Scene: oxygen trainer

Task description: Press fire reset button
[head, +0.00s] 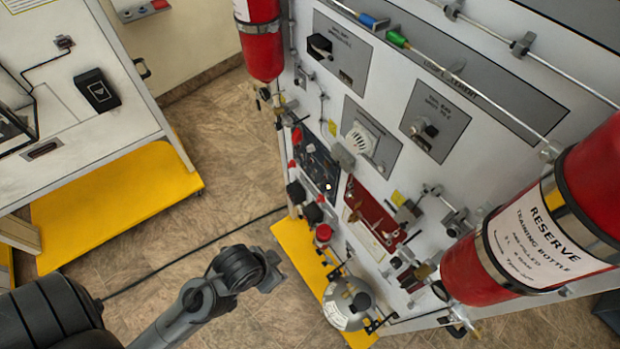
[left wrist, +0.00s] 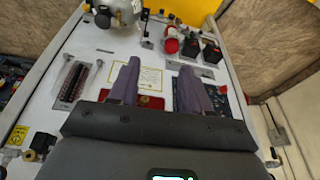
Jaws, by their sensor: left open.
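No label reading fire reset is legible, so I cannot tell which control is that button. In the head view, a dark control panel (head: 318,165) with small controls and a bright dot sits on the trainer's face. A red panel (head: 372,215) is beside it, and a round red knob (head: 323,232) is below. In the left wrist view my left gripper (left wrist: 158,66) is open and empty, its two fingers apart in front of the panel. The yellow-edged label (left wrist: 137,78) shows between them; the red knob (left wrist: 171,46) is beyond. The fingers partly hide the red and dark panels.
A large red reserve bottle (head: 535,235) juts out at the right, and another red bottle (head: 262,45) hangs at top left. A silver sphere (head: 348,305) is low on the trainer. A white cart with a yellow base (head: 110,200) stands left, with open floor between.

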